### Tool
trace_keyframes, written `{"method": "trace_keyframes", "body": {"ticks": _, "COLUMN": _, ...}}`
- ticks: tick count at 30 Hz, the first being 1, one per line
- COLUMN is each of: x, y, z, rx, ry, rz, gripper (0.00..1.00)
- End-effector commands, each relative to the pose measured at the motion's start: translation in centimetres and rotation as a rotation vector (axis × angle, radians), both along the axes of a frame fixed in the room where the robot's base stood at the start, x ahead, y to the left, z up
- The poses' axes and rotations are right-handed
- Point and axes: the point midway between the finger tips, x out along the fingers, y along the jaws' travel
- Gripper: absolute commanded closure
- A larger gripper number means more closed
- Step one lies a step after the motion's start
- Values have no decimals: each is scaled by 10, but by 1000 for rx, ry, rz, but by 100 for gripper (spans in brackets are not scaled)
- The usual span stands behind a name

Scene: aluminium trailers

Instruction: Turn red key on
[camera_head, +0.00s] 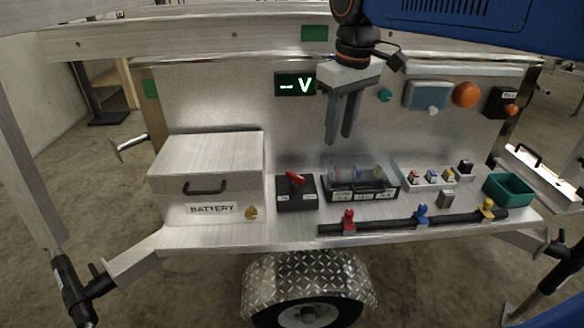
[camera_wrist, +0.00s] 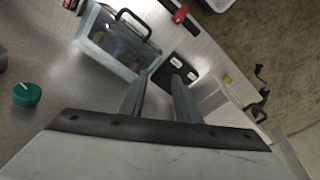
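The red key (camera_head: 295,178) sits tilted on top of a black switch box (camera_head: 296,194) on the trailer shelf, between the battery box and a clear-lidded case. My gripper (camera_head: 338,138) hangs above and to the right of the key, fingers pointing down, parted and empty. It touches nothing that I can see. In the wrist view, my gripper's two fingers (camera_wrist: 158,75) show a gap between them. A black box with white labels (camera_wrist: 180,70), which looks like the switch box, lies just beyond the fingertips. I cannot make out the red key there; a finger may cover it.
The battery box (camera_head: 208,180) stands left of the switch. The clear-lidded case (camera_head: 362,180) stands right of it. A black bar (camera_head: 385,225) with red, blue and yellow clamps runs along the front edge. A green bin (camera_head: 508,188) is at right. A display (camera_head: 295,84) reads "–V".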

Motion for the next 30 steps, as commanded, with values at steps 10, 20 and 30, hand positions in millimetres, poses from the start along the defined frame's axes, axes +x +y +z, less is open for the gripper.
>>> {"method": "trace_keyframes", "body": {"ticks": 10, "x": 51, "y": 82, "z": 28, "rx": -44, "ry": 92, "rz": 193, "gripper": 70}}
{"method": "trace_keyframes", "body": {"ticks": 20, "x": 59, "y": 98, "z": 24, "rx": -54, "ry": 111, "rz": 231, "gripper": 70}}
{"method": "trace_keyframes", "body": {"ticks": 30, "x": 58, "y": 98, "z": -30, "rx": -55, "ry": 113, "rz": 230, "gripper": 70}}
